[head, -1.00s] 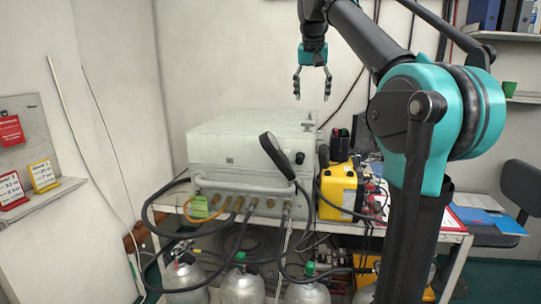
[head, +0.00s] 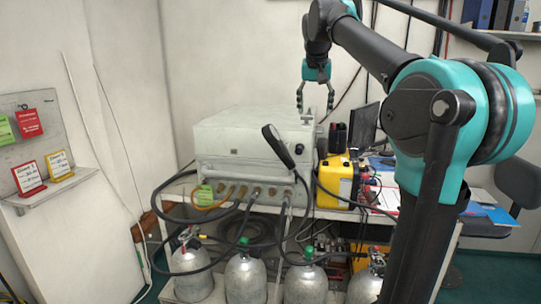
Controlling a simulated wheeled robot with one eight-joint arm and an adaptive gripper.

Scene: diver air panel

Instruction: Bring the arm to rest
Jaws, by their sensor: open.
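My gripper (head: 315,101) hangs in the air with its fingers pointing down, open and empty. In the picture it overlaps the back right top edge of the grey air panel box (head: 245,130). Whether it touches the box I cannot tell, but it looks apart. My arm is raised and reaches from the right side of the view back toward the wall, bent down at the wrist.
The box stands on a table with hoses and a black handset (head: 278,146) at its front. A yellow unit (head: 336,180) sits to its right. Several gas cylinders (head: 245,280) stand below. Tagged shelf (head: 60,190) at left; office chair (head: 520,182) at right.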

